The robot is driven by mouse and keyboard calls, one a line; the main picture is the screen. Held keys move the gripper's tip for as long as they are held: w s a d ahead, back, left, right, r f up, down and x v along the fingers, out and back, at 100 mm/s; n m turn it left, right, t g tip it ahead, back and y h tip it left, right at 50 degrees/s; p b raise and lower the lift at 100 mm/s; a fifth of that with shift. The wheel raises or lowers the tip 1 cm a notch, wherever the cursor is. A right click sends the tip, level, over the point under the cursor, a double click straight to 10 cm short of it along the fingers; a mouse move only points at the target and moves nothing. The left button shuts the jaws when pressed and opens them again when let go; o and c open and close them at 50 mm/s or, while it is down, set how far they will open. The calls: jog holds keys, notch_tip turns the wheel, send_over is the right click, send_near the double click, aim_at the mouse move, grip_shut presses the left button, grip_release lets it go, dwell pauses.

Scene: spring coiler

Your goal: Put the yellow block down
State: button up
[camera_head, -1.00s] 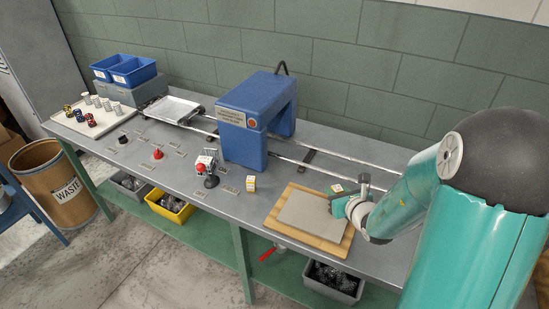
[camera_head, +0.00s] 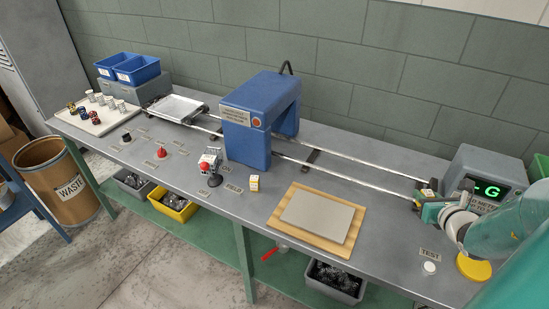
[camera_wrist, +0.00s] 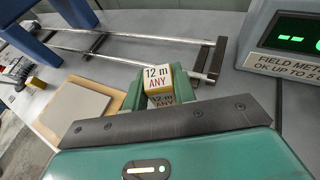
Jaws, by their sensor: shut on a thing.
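A yellow block with a white label reading "12 m ANY" (camera_wrist: 158,78) is between the jaws of my gripper (camera_wrist: 160,98) in the wrist view. In the head view my gripper (camera_head: 430,207) is at the right end of the bench, near the end of the rails, and the block (camera_head: 427,193) shows small at its tip. My gripper is shut on it. I cannot tell whether the block touches anything below. A second small yellow block with a white label (camera_head: 254,183) stands on the bench left of the wooden board; it also shows in the wrist view (camera_wrist: 36,84).
A meter with a green display (camera_head: 487,190) stands just right of my gripper. Two rails (camera_head: 360,167) run from the blue machine (camera_head: 247,145) to the gripper. A wooden board with a grey pad (camera_head: 318,217) lies left. A white button (camera_head: 429,268) is near the front edge.

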jog(key=s+d+r+m+h, duration=0.1)
jog(key=s+d, duration=0.4)
jog(key=d, duration=0.2)
jog(key=shift+s+r, duration=0.25)
jog(key=shift+s, duration=0.05)
jog(key=d+f, duration=0.3)
jog(key=d, duration=0.1)
jog(key=w+d+f, duration=0.1)
jog(key=d+f, duration=0.1)
jog(key=d, duration=0.2)
jog(key=w+d+f, duration=0.1)
jog(key=d+f, duration=0.2)
jog(key=d, duration=0.1)
jog(key=shift+d+f, duration=0.95)
jog(key=shift+f, duration=1.55)
jog(key=shift+f, duration=0.2)
